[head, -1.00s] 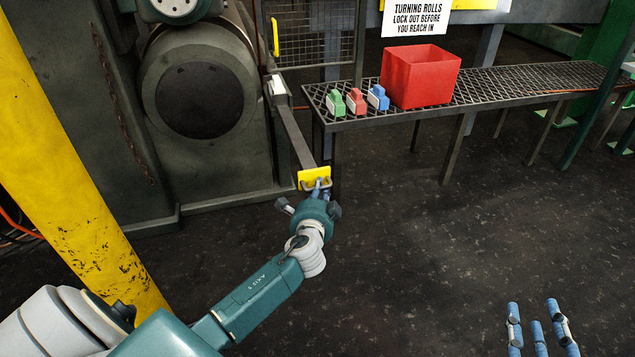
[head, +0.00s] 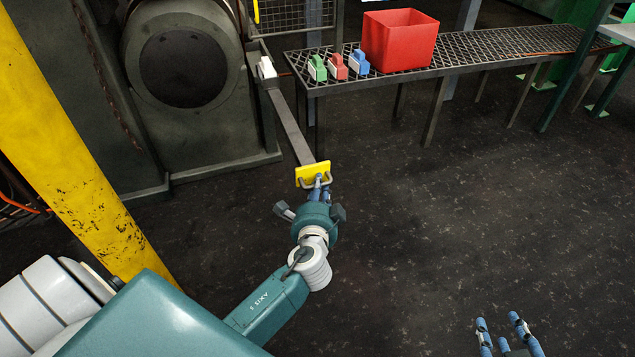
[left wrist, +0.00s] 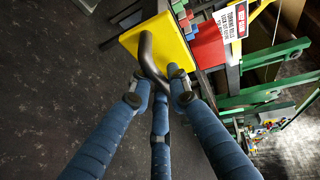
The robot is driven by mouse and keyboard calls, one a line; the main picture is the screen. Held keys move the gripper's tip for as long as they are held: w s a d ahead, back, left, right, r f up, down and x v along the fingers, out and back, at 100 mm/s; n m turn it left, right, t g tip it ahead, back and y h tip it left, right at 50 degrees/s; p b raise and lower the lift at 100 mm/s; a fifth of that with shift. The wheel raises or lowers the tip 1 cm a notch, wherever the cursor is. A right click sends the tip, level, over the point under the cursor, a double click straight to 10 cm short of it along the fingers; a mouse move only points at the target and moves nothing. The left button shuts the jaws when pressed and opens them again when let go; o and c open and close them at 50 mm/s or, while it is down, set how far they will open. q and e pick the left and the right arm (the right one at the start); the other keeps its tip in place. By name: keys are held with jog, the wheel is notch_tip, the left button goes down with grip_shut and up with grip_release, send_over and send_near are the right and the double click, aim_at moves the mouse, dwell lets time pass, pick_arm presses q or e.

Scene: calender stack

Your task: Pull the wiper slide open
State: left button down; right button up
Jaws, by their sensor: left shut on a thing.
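The wiper slide is a long grey bar (head: 290,122) that sticks out from the machine toward me. A yellow plate (head: 307,174) with a curved metal handle (left wrist: 150,62) is on its near end. A white block (head: 266,68) sits on the slide near the machine. My left gripper (head: 319,184) is shut on the handle; the left wrist view shows its blue fingers around the handle, close to the yellow plate. My right gripper (head: 507,335) shows at the bottom right, over the floor, with its blue fingers spread and nothing between them.
A grating bench (head: 470,72) stands right of the slide. On it are a green block (head: 318,68), a red block (head: 339,67), a blue block (head: 359,63) and a red bin (head: 401,40). A yellow post (head: 75,180) stands at left. The floor right of the slide is clear.

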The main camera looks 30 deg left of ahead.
pick_arm(q)
jog(key=c, duration=1.6)
grip_release()
jog(key=shift+c, duration=0.2)
jog(key=v, duration=1.2)
